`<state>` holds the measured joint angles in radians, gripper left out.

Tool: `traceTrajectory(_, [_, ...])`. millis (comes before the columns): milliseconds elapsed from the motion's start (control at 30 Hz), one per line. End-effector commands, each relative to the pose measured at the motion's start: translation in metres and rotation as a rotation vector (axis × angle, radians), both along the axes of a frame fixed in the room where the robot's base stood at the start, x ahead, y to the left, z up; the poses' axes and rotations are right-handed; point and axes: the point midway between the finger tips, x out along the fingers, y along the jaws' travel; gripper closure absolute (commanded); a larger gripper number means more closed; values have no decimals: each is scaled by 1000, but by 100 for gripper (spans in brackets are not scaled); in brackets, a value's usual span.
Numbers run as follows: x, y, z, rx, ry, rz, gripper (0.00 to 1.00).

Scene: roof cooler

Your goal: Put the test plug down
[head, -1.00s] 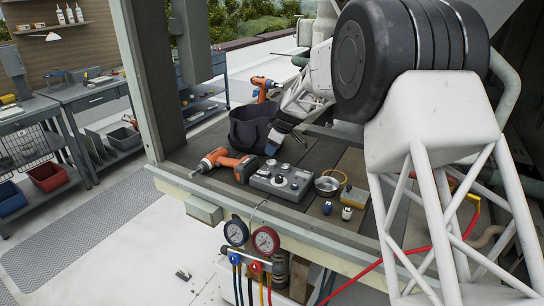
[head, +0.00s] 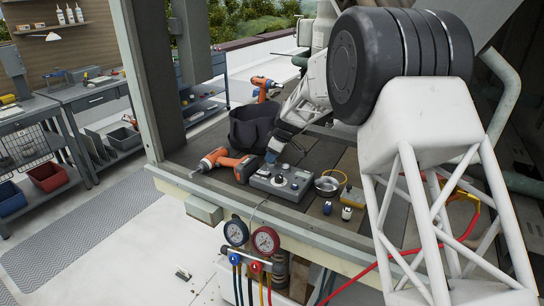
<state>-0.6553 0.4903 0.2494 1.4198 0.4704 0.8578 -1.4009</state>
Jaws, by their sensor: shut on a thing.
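My gripper (head: 271,157) is at the back left edge of a grey test box with knobs (head: 280,183), pointing down. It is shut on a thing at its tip. That thing is too small and too covered by the fingers to make out; I cannot tell whether it touches the box or the bench board. Two small dark-and-white pieces, one at the left (head: 327,208) and one at the right (head: 346,213), lie on the board to the right of the box.
An orange drill (head: 228,164) lies just left of the box. A black bag (head: 252,128) stands behind. Pressure gauges (head: 265,240) hang at the front edge.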

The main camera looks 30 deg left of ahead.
Motion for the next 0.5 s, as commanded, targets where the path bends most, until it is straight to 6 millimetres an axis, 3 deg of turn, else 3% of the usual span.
traceTrajectory(500, [0, 0, -8, 0, 0, -1, 96])
